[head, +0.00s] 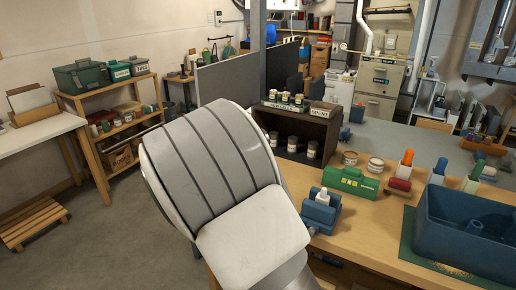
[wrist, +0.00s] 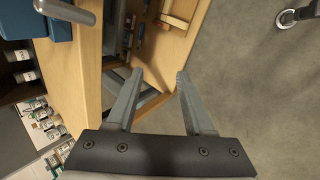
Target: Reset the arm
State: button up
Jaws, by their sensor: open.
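My gripper (wrist: 160,77) shows in the wrist view with its two grey fingers spread apart. Nothing is between the fingers. Behind them are the edge of a wooden workbench (wrist: 178,48) and the grey floor. In the head view my white and grey arm fills the middle foreground and hides part of the bench and floor. My gripper is not visible in the head view.
A shelf (head: 110,115) and wooden pallet (head: 33,222) stand left. Floor (head: 120,235) between is clear.

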jog(key=s+a+r+m+g+y+p, duration=0.1)
jog(key=s+r+m+y, duration=0.2)
jog(key=r, duration=0.7)
jog(key=s+a+r+m+y, duration=0.1)
jog(key=r+m+y, duration=0.25)
jog(key=r, duration=0.55)
jog(key=s+d+r+m+h+p, duration=0.1)
jog(key=s+d+r+m+h, duration=0.2)
jog(key=s+d+r+m, duration=0.4)
jog(key=s+d+r, duration=0.4)
jog(key=s+r, duration=0.1)
jog(key=shift+s+d+r+m+p, duration=0.2)
jog(key=shift+r+m+p, duration=0.1)
jog(key=shift+r+m, duration=0.05)
